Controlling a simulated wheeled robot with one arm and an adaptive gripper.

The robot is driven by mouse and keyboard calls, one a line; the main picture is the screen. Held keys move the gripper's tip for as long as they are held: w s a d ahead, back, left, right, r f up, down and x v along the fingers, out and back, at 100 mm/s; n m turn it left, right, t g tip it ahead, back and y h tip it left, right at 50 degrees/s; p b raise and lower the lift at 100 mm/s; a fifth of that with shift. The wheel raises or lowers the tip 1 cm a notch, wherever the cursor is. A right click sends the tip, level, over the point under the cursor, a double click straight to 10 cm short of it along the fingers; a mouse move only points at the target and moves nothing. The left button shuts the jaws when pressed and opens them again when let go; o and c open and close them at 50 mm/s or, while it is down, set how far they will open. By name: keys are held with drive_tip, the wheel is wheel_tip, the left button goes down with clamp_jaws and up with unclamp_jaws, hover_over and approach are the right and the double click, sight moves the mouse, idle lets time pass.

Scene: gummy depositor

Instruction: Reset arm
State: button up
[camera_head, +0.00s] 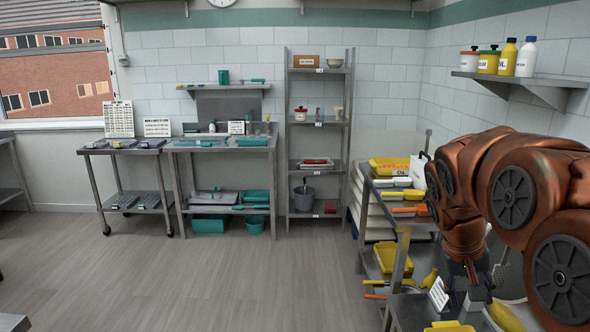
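My copper-coloured arm fills the right side of the view, bent downward. My gripper (472,282) points down at the arm's lower end, over the lower right work surface. It is small and dark there, and I cannot tell whether its fingers are open or shut or hold anything. A small white card with writing (438,294) stands just left of it.
A metal rack with yellow trays (390,167) stands left of my arm. A wall shelf with bottles (522,77) is at upper right. A tall shelf unit (289,130), a workbench (215,147) and a cart (95,150) line the back wall. The wooden floor (200,275) is clear.

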drive_tip(key=s+a+f+n+y, duration=0.1)
drive_tip(key=s+a+f, duration=0.2)
drive_tip(key=s+a, duration=0.2)
drive_tip(key=s+a+f+n+g+y, duration=0.1)
drive_tip(key=s+a+f, duration=0.2)
drive_tip(key=s, duration=0.9)
drive_tip(key=s+a+f+n+g+y, duration=0.1)
drive_tip(key=s+a+f+y, duration=0.1)
drive_tip(key=s+a, duration=0.5)
drive_tip(key=shift+s+a+f, duration=0.25)
drive_tip(key=shift+s+f, duration=0.4)
drive_tip(key=shift+f, duration=0.05)
